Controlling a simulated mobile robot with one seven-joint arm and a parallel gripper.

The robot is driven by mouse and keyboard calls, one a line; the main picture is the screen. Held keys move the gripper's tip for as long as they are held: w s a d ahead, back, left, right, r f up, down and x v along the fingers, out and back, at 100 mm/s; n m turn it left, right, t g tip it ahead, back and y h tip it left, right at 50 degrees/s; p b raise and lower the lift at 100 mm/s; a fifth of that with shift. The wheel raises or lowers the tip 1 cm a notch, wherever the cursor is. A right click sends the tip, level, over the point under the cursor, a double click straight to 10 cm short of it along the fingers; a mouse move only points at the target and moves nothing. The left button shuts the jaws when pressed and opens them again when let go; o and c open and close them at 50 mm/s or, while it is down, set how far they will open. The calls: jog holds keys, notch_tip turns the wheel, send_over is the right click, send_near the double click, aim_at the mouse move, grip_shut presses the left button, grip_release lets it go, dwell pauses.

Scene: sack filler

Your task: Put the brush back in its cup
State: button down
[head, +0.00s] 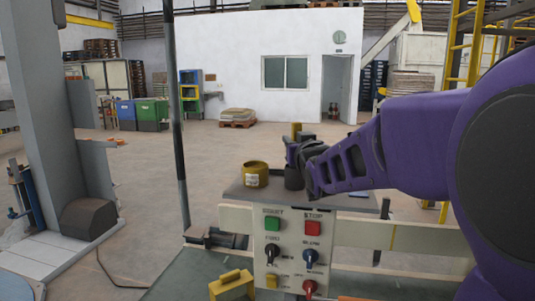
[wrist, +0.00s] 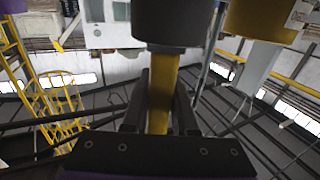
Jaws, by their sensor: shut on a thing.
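My gripper (wrist: 161,100) is shut on the yellow handle of the brush (wrist: 162,92). In the head view the brush's yellow end (head: 296,130) stands up above my gripper (head: 297,155).
A yellow tin (head: 255,175) with a white label stands left of the cup on the shelf (head: 238,192). Below is a control panel (head: 291,249) with buttons and knobs. A grey post (head: 177,110) rises to the left. A yellow ladder (head: 462,40) stands behind at right.

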jog(key=shift+f+b, duration=0.3)
jog(key=shift+f, duration=0.9)
jog(key=shift+f, duration=0.2)
jog(key=c, duration=0.7)
grip_release()
jog(key=shift+r, duration=0.1)
